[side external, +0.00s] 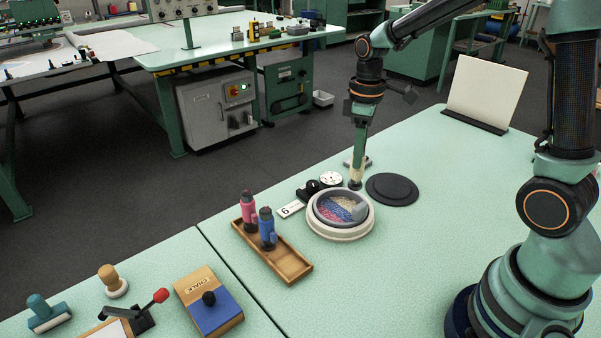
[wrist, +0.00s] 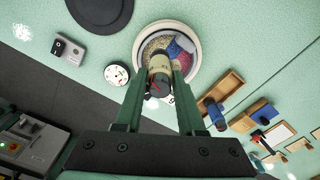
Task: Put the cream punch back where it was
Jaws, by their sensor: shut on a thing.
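The cream punch (side external: 356,173) is held in my gripper (side external: 358,160), just behind the round pale-rimmed bowl (side external: 340,232) in the side view. In the wrist view the cream punch (wrist: 159,64) sits between the two fingers, dark end toward the camera, in front of the bowl. Whether its lower tip touches anything is hard to tell. The wooden tray (side external: 292,267) stands left of the bowl. It holds a pink punch (side external: 248,205) and a blue punch (side external: 266,228), both upright. Its near-right end is bare.
A black disc (side external: 391,189) lies right of the bowl. A white dial (side external: 330,179), a small black object (side external: 309,191) and a number 6 card (side external: 290,209) lie near the bowl. A chalk box (side external: 208,302) stands on the front-left table. The mint table's right side is mostly clear.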

